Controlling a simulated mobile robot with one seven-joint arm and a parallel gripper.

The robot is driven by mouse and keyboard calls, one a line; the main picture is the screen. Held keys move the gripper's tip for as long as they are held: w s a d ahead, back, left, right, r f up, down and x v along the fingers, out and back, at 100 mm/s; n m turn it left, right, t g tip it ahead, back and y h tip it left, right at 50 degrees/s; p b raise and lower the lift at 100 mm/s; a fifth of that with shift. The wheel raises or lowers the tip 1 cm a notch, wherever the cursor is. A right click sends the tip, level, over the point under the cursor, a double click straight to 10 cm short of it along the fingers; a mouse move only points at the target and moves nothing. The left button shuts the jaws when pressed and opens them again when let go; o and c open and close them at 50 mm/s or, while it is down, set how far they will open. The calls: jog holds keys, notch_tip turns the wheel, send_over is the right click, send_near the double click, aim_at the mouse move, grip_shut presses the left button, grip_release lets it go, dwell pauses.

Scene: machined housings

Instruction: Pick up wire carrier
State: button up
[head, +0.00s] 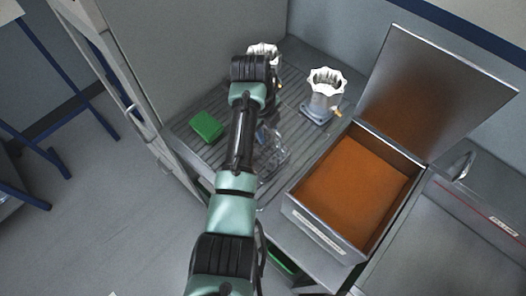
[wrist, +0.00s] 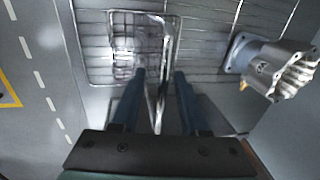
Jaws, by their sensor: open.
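The wire carrier (head: 273,150) is a thin metal wire basket on the grey slatted bench top, partly hidden behind my arm in the head view. In the wrist view the wire carrier (wrist: 110,45) lies ahead of my gripper (wrist: 160,75), with a clear, shiny mass inside its wires. My gripper is open, its two dark blue fingers apart. A wire bar of the carrier runs down the picture between the fingers. I cannot tell whether either finger touches it. In the head view the fingers are mostly hidden by my arm.
A machined housing (head: 323,95) stands right of the carrier and also shows in the wrist view (wrist: 275,70). Another housing (head: 263,50) is behind my arm. A green block (head: 207,126) lies left. An open metal box (head: 330,238) with an orange interior stands at the right.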

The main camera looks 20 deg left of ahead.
grip_shut()
dwell(1.4)
